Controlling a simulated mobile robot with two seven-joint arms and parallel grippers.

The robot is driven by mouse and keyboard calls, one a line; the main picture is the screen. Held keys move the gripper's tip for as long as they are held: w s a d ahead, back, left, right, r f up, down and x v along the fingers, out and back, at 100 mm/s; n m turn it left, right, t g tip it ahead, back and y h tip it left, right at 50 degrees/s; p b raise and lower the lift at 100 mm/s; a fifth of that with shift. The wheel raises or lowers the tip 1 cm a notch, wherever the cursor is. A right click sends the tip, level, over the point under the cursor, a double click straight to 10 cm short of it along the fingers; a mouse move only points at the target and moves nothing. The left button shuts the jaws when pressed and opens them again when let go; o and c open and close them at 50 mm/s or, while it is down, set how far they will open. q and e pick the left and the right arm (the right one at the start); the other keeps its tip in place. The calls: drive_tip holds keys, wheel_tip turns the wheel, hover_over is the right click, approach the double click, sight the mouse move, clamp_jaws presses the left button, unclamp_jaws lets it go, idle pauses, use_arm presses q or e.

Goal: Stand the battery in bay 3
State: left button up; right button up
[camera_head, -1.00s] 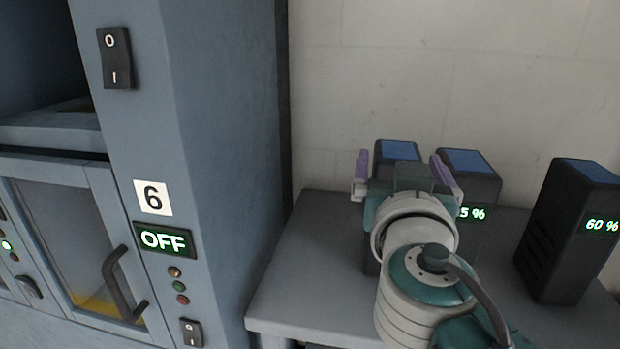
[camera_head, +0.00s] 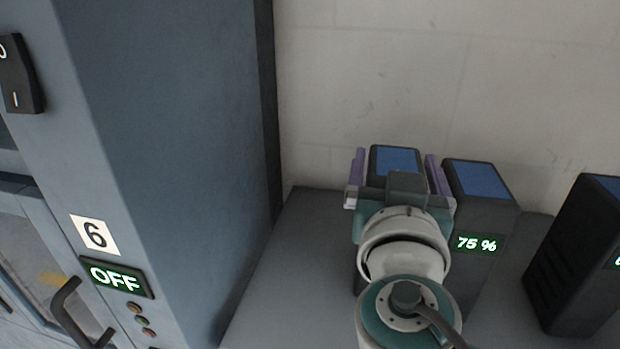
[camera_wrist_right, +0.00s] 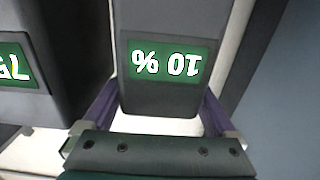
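Several dark batteries with blue tops stand upright on a grey table (camera_head: 265,310). The nearest to the cabinet is a battery (camera_head: 397,157) reading 10 % in the right wrist view (camera_wrist_right: 163,28). My right gripper (camera_head: 396,176) is open around it, with a purple finger on each side. In the right wrist view narrow gaps show between the fingers and the battery's lower end. My arm hides most of this battery in the head view. Bay 3 is not in view. My left gripper is not in view.
A battery reading 75 % (camera_head: 484,181) stands close to the right of my gripper, and another dark battery (camera_head: 578,250) stands farther right. A blue-grey cabinet (camera_head: 170,150) marked 6, with an OFF sign, rises at left. A pale wall stands behind.

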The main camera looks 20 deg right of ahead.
clamp_jaws()
idle(0.5)
drive_tip(key=shift+r, duration=0.2)
